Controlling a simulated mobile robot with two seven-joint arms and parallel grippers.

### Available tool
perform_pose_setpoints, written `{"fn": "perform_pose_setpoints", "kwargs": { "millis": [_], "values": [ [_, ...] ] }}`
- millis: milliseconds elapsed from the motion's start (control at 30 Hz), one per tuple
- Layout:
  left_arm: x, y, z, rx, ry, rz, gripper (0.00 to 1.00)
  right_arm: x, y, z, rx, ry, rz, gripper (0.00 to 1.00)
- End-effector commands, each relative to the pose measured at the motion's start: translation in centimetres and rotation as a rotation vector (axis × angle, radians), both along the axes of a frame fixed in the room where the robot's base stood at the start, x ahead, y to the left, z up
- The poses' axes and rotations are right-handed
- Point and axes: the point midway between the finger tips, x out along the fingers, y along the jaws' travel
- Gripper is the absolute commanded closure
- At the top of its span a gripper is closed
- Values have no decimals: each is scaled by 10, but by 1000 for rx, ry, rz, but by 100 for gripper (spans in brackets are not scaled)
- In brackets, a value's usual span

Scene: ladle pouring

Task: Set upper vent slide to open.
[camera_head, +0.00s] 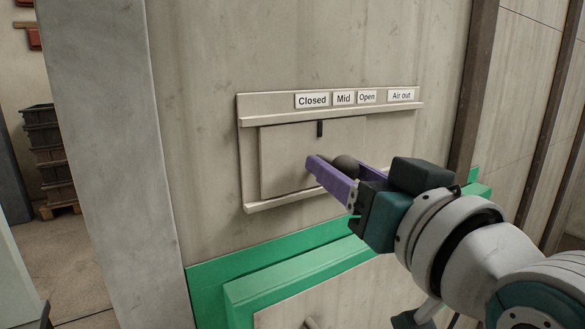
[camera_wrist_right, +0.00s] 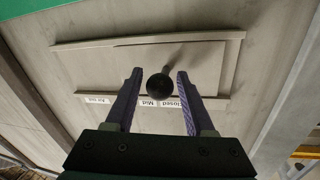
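The upper vent slide (camera_head: 282,158) is a flat pale plate between two rails on the wall. Its black pointer mark (camera_head: 320,129) stands below the right part of the "Closed" label (camera_head: 312,100). The "Mid" label (camera_head: 343,98) and "Open" label (camera_head: 367,97) are to the right. The slide's dark round knob (camera_head: 346,164) also shows in the wrist view (camera_wrist_right: 160,90). My right gripper (camera_wrist_right: 159,73) is open, with purple fingers on either side of the knob and visible gaps to it. The left gripper is not in view.
An "Air out" label (camera_head: 401,95) is at the right end of the rail. A green frame (camera_head: 255,280) projects from the wall below the vent. Dark stacked crates (camera_head: 48,150) stand far back left, beyond a pale post (camera_head: 105,150).

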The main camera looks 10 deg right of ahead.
Motion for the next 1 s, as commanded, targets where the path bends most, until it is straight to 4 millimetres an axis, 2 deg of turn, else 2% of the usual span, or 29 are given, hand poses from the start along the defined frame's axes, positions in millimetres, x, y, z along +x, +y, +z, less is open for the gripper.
{"fn": "perform_pose_setpoints", "kwargs": {
  "millis": [33,467,1000],
  "values": [
    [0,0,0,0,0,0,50,0,0,0,0,0,0,53],
    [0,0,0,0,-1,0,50,0,0,0,0,0,0,100],
    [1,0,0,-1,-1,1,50,0,0,0,0,0,0,100]
  ]
}}
